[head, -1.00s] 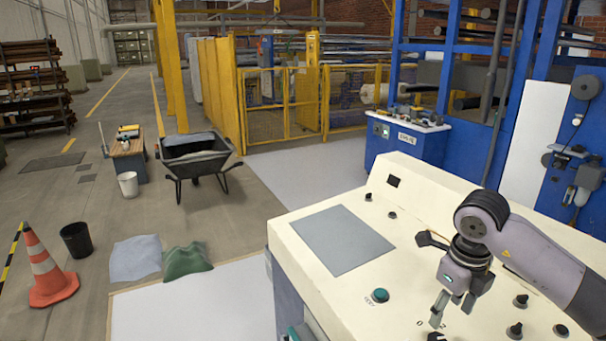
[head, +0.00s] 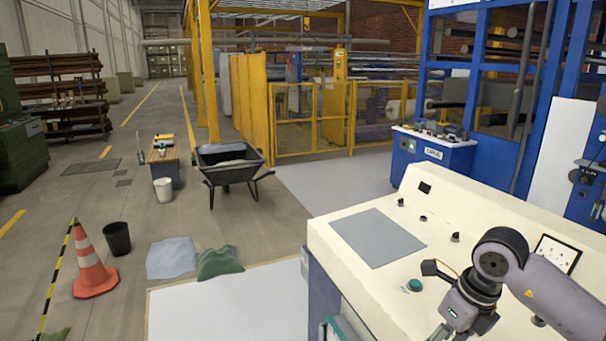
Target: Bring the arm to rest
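My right arm comes in from the lower right, over a cream control console (head: 345,245) with a grey panel (head: 378,238), a green button (head: 414,285) and several black knobs. My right gripper (head: 445,335) hangs low over the front part of the console, and its fingers are cut off by the bottom edge of the picture. I cannot tell whether it is open or shut, or whether it touches anything. My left gripper is not in view.
An orange cone (head: 92,265), a black bucket (head: 117,238), a white bucket (head: 163,190) and a wheelbarrow (head: 228,168) stand on the floor to the left. Grey and green cloths (head: 170,258) lie beside a white floor sheet (head: 230,310). A blue cabinet (head: 432,160) stands behind the console.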

